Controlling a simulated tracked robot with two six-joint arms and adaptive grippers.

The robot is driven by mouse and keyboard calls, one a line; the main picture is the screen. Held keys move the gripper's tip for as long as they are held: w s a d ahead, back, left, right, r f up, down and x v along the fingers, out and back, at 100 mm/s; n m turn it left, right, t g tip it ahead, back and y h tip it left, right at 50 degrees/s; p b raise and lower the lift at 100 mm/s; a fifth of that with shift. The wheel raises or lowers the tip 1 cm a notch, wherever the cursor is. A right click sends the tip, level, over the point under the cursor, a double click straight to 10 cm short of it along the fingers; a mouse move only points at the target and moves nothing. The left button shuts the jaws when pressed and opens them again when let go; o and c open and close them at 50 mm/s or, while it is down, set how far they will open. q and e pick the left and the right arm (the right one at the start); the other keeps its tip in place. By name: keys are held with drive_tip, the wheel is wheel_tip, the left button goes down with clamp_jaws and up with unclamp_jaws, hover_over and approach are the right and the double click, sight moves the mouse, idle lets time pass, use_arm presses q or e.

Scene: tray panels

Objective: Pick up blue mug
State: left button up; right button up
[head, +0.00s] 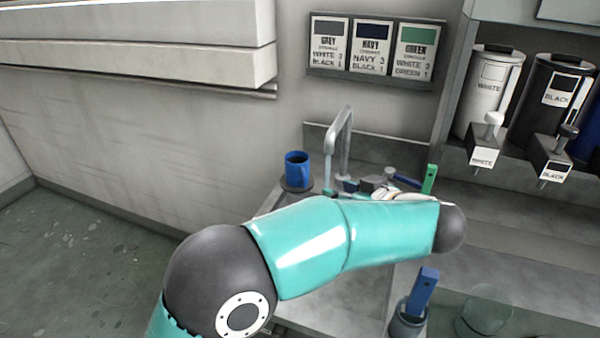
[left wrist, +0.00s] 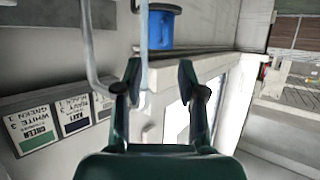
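The blue mug (head: 296,170) stands upright on a dark round base (head: 297,185) at the counter's back left corner, left of the tap. In the left wrist view, which is upside down, the mug (left wrist: 160,28) shows beyond the fingertips, with a gap. My left gripper (left wrist: 160,73) is open with nothing between its dark green fingers. In the head view the left gripper (head: 341,187) is small and partly hidden behind my teal forearm, to the right of the mug. My right gripper is in neither view.
A grey tap (head: 342,140) rises close behind and right of the mug. Colour recipe panels (head: 372,47) hang on the wall. White (head: 482,92) and black (head: 545,100) dispensers stand at right. A cup with a blue-handled tool (head: 407,322) is in front.

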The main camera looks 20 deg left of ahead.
sight(305, 177)
use_arm(q)
drive_tip(key=x, duration=1.3)
drive_tip(key=shift+s+a, duration=0.1)
drive_tip(key=shift+a, duration=0.4)
clamp_jaws()
